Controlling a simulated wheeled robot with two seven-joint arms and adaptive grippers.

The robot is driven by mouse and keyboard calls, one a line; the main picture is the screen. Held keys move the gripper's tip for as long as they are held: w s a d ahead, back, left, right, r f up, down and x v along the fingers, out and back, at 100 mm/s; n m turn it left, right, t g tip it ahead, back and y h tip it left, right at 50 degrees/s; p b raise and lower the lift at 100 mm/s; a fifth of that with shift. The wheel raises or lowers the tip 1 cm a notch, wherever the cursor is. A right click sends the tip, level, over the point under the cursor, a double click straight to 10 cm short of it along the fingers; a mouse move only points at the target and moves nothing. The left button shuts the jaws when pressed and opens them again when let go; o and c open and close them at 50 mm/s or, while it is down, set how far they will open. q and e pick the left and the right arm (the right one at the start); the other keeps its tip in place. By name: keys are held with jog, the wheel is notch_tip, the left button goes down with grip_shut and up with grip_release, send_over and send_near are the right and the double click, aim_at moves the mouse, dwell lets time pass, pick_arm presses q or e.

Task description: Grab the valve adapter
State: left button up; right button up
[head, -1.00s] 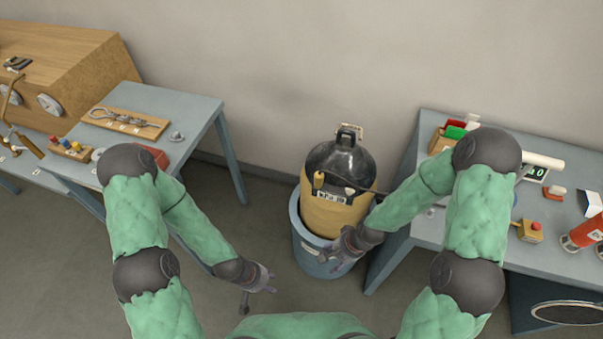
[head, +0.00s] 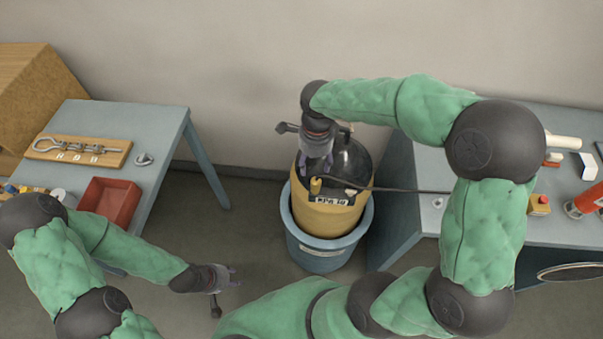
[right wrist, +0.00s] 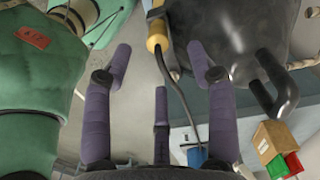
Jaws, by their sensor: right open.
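A yellow fitting (head: 316,186) with a dark hose sits at the front of the black top of a yellow cylinder (head: 328,217). It also shows in the right wrist view (right wrist: 157,36). A small grey metal piece (head: 144,160) lies on the left table. I cannot tell for certain which of these is the valve adapter. My right gripper (head: 317,166) points down over the cylinder's top, open. In the right wrist view its fingers (right wrist: 158,50) are spread either side of the yellow fitting and hose, holding nothing. My left gripper (head: 224,285) is open and empty over the floor.
The cylinder stands in a blue-grey bucket (head: 319,257). The hose (head: 412,189) runs right across to the right table (head: 402,236). The left table holds a red tray (head: 108,204) and a wooden tool board (head: 80,150).

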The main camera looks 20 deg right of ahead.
aim_at(316, 180)
jog(key=shift+r, duration=0.1)
jog(key=f, duration=0.2)
jog(key=f+b, duration=0.1)
jog(key=f, duration=0.2)
jog(key=shift+s+d+f, duration=0.1)
jog(key=shift+s, duration=0.1)
jog(key=f, duration=0.1)
jog(key=f+b, duration=0.1)
jog(key=f, duration=0.1)
jog(key=f+b, duration=0.1)
jog(key=f, duration=0.1)
jog(key=shift+s+d+f, duration=0.1)
jog(key=shift+s, duration=0.25)
grip_shut()
